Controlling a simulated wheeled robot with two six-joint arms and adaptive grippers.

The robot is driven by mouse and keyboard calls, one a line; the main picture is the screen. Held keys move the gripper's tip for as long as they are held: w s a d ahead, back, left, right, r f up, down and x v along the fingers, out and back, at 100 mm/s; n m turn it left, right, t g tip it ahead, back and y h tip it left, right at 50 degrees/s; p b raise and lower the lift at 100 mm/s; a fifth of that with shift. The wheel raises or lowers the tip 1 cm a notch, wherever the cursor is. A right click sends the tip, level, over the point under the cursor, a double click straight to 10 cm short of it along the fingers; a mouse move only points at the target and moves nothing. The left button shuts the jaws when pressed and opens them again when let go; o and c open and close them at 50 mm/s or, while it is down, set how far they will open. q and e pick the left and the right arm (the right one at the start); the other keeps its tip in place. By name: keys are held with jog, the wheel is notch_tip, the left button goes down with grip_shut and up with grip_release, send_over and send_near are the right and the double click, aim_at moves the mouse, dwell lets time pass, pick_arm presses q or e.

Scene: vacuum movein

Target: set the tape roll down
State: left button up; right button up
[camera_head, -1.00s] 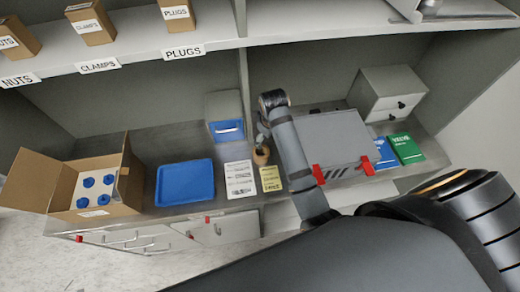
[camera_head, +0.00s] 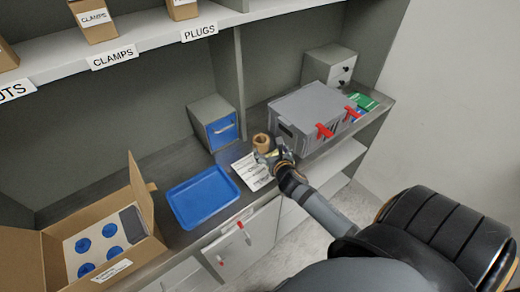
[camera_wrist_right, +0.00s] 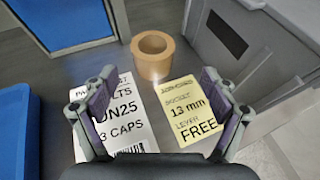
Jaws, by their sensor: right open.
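The tan tape roll (camera_head: 261,142) stands on the grey counter (camera_head: 168,160), between the small blue-fronted cabinet and the grey crate. In the right wrist view the tape roll (camera_wrist_right: 152,55) rests flat with its hole up, just beyond my fingertips. My right gripper (camera_head: 268,157) is open and empty. In its wrist view the fingers (camera_wrist_right: 157,85) are spread wide over two paper labels, and neither touches the roll. My left gripper is not in view.
A white label (camera_wrist_right: 118,112) and a yellow label (camera_wrist_right: 190,112) lie before the roll. A blue tray (camera_head: 203,196) and an open cardboard box (camera_head: 148,215) are to the left. The grey crate (camera_head: 300,112) with red handles and a blue-fronted cabinet (camera_head: 222,132) stand close by.

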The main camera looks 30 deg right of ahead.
aim_at(259, 138)
jog(key=x, duration=0.3)
jog(key=shift+w+r, duration=0.1)
jog(key=shift+w+a+f, duration=0.15)
jog(key=shift+w+f, duration=0.05)
jog(key=shift+w, duration=0.4)
jog(key=x, duration=0.4)
jog(key=shift+w+a+f+p, duration=0.1)
jog(key=shift+w+f+p, duration=0.1)
jog(key=shift+w+p, duration=0.2)
jog(key=shift+w+f, duration=0.15)
jog(key=shift+w, duration=0.15)
jog(key=shift+s, duration=0.15)
jog(key=c, duration=1.4)
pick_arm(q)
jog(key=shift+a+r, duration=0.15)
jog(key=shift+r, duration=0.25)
